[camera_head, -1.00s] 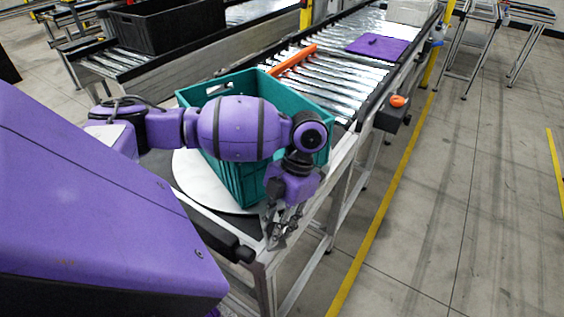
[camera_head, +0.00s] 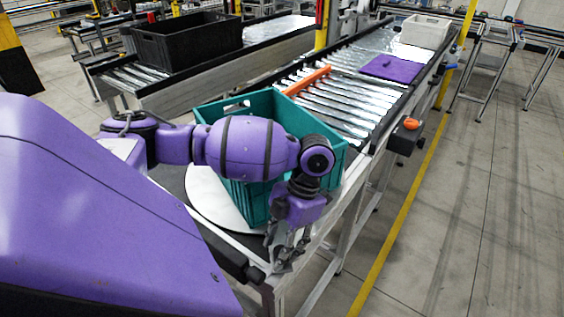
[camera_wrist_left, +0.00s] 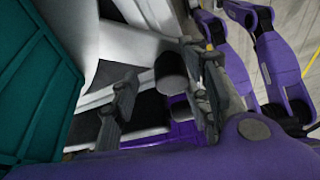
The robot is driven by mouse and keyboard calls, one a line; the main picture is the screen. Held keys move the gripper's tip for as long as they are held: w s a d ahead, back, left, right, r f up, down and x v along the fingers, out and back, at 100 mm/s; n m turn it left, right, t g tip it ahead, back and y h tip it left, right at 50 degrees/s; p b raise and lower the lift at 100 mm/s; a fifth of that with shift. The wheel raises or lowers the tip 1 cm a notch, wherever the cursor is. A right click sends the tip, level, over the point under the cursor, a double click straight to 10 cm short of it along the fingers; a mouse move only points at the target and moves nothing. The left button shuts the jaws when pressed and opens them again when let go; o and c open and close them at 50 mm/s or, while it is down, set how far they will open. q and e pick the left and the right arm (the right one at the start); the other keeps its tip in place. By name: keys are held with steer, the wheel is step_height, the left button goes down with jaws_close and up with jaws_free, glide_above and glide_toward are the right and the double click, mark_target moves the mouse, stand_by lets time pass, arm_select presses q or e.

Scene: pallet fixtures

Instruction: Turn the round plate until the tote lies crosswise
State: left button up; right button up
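The teal tote (camera_head: 252,200) stands on the white round plate (camera_head: 207,199) at the near end of the conveyor, its middle hidden behind my left arm. In the left wrist view the tote (camera_wrist_left: 35,85) fills the left side. My left gripper (camera_head: 284,250) points down at the plate's near right side, by the conveyor frame, apart from the tote. In the left wrist view its two fingers (camera_wrist_left: 163,100) are spread, with a dark cylinder (camera_wrist_left: 171,72) showing between them. Whether they touch it I cannot tell. My right gripper is not in view.
An orange bar (camera_head: 307,80) lies across the rollers behind the tote. A purple mat (camera_head: 391,68) and a white bin (camera_head: 425,32) are farther along. A black crate (camera_head: 188,40) sits on the other conveyor. An orange button (camera_head: 411,123) is on the right rail.

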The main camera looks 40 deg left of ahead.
arm_select(q)
steer(key=shift+s+d+f, duration=0.1)
steer(key=shift+s+d, duration=0.05)
steer(key=shift+s, duration=0.25)
steer(key=v, duration=1.2)
steer(key=shift+w, duration=0.1)
